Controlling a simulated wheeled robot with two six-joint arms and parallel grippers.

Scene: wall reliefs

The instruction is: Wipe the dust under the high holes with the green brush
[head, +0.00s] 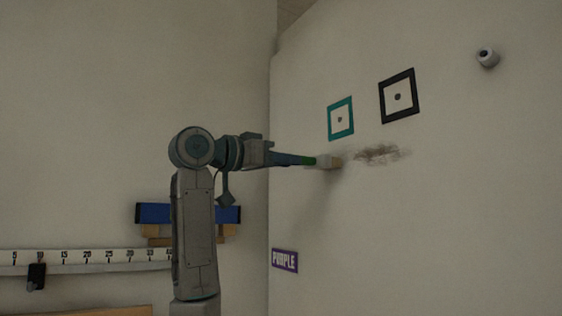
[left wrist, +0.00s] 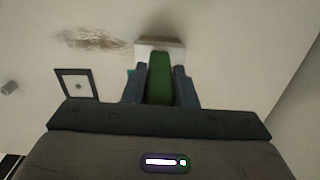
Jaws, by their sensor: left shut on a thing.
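My left gripper (head: 302,160) is shut on the green handle of the brush (head: 328,162). In the left wrist view the green handle (left wrist: 159,78) lies between the two blue fingers, with the pale brush head beyond it. The brush head is at the wall, just left of the brown dust smear (head: 376,154); I cannot tell whether it touches the wall. The dust also shows in the left wrist view (left wrist: 95,39). Above the dust are two holes, one in a teal frame (head: 340,119) and one in a black frame (head: 398,97). My right gripper is not in view.
A grey round fixture (head: 487,58) sticks out of the wall at upper right. A numbered rail (head: 90,258) and a blue block (head: 155,213) are at lower left. The wall right of the dust is clear.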

